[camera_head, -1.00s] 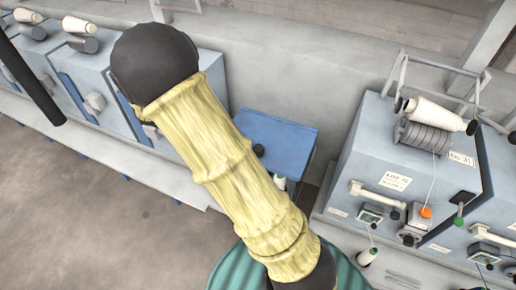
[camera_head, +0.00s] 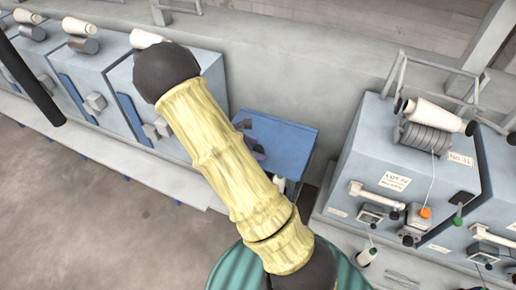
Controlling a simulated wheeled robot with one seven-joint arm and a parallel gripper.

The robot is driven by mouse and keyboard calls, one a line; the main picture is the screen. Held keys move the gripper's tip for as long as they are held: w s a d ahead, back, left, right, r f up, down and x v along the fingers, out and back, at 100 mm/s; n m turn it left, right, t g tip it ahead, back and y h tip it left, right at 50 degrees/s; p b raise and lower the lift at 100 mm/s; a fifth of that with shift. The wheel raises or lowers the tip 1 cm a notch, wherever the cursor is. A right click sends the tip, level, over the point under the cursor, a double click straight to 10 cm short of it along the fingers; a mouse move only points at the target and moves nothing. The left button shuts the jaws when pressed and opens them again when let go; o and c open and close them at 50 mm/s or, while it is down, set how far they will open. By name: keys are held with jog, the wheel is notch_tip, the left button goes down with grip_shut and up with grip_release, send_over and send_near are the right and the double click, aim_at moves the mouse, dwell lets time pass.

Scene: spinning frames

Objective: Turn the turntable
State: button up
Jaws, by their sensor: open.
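My arm in its yellow sleeve crosses the middle of the head view, and my gripper cannot be made out; it may be hidden behind the arm. A blue-topped stand (camera_head: 292,148) is partly hidden by the arm. Small dark parts (camera_head: 257,150) show at its left side beside the sleeve; I cannot tell whether they belong to the turntable or to my gripper. No turntable can be clearly picked out.
A grey-blue winding machine (camera_head: 365,150) with thread cones (camera_head: 440,113) and a wire frame stands to the right. A row of similar blue machines (camera_head: 85,85) stands along the wall at left. The brown floor (camera_head: 70,210) at lower left is clear.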

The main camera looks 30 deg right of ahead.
jog(key=shift+x, duration=1)
grip_shut()
